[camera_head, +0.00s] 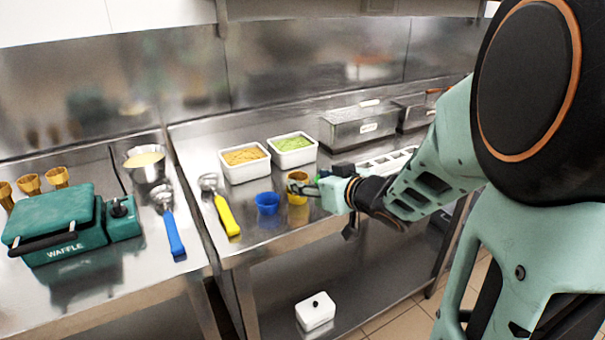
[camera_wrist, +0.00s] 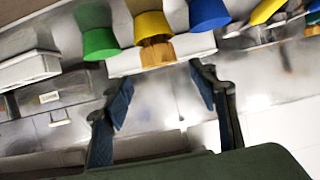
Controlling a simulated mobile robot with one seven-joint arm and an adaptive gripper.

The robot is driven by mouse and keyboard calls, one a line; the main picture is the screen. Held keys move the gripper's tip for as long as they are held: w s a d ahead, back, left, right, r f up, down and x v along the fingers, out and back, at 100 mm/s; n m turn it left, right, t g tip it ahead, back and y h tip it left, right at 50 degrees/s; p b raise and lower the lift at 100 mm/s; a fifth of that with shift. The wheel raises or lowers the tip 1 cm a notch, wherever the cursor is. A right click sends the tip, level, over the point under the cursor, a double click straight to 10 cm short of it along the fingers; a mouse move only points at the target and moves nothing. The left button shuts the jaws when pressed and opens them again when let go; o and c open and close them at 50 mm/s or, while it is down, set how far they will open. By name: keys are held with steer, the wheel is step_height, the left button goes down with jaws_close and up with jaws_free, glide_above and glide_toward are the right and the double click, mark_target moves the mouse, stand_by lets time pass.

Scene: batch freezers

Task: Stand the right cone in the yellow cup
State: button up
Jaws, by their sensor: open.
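The yellow cup (camera_head: 298,198) stands on the steel counter, just right of the blue cup (camera_head: 267,203). A brown waffle cone (camera_head: 297,178) stands in it, its wide end up above the rim. The wrist view, which is upside down, also shows the cone (camera_wrist: 157,52) coming out of the yellow cup (camera_wrist: 152,25), between the green cup (camera_wrist: 100,43) and the blue cup (camera_wrist: 208,14). My gripper (camera_wrist: 162,75) is open and empty, its fingertips apart and a little back from the cone. In the head view my gripper partly hides the area right of the yellow cup.
Several cones (camera_head: 30,183) stand at the far left behind the green waffle maker (camera_head: 60,222). Two white tubs (camera_head: 245,163) of ice cream sit behind the cups. A yellow-handled scoop (camera_head: 226,214) lies left of the blue cup. Metal boxes (camera_head: 357,124) stand at the back right.

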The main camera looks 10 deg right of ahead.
steer(key=p+v, duration=0.1)
steer(key=v, duration=0.5)
steer(key=shift+p, duration=0.3)
steer(key=shift+r, duration=0.1)
